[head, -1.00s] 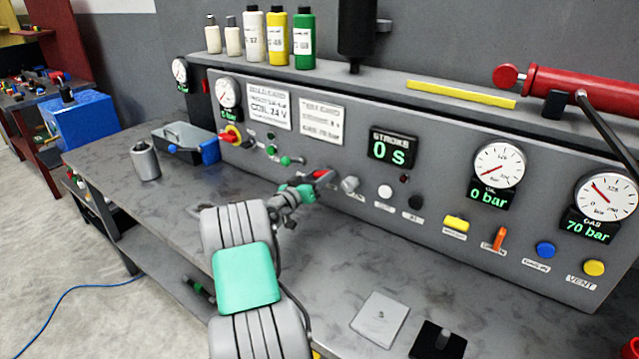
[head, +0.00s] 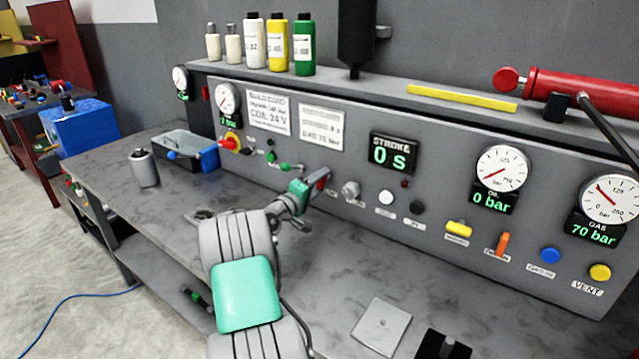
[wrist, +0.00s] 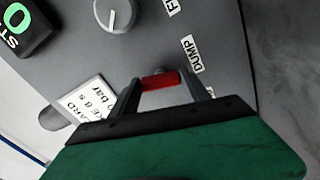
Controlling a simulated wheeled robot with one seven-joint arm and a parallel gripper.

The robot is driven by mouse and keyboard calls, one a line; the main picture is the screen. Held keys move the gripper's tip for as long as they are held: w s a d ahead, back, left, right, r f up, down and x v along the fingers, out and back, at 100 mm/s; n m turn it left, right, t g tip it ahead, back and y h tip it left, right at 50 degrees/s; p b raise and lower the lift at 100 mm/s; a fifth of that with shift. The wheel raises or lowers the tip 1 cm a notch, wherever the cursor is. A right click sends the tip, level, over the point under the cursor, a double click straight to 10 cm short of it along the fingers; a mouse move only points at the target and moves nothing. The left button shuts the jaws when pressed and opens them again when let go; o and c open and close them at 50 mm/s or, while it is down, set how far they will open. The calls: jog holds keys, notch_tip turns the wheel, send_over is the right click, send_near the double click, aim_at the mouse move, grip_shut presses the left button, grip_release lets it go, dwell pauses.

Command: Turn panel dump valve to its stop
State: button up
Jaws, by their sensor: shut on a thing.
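The dump valve's red handle (wrist: 160,80) stands out from the grey panel beside the DUMP label (wrist: 192,54) in the wrist view. My gripper (wrist: 162,88) is shut on it, with one grey finger at each end of the red part. The valve's base and stop are hidden by the gripper.
A grey knob (head: 350,189) sits just right of the handle; the wrist view shows a knob (wrist: 115,14) too. The panel (head: 440,180) rises behind a mostly clear bench top (head: 330,255).

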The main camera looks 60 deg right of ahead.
jog(key=shift+n+p, duration=0.3)
jog(key=shift+n, duration=1.2)
jog(key=o, duration=1.4)
jog(key=a, duration=0.2)
jog(key=a+b, duration=0.1)
jog(key=a, duration=0.2)
jog(key=w+a, duration=0.1)
jog(key=a, duration=0.1)
jog(key=shift+w+a, duration=0.1)
jog(key=shift+a, duration=0.3)
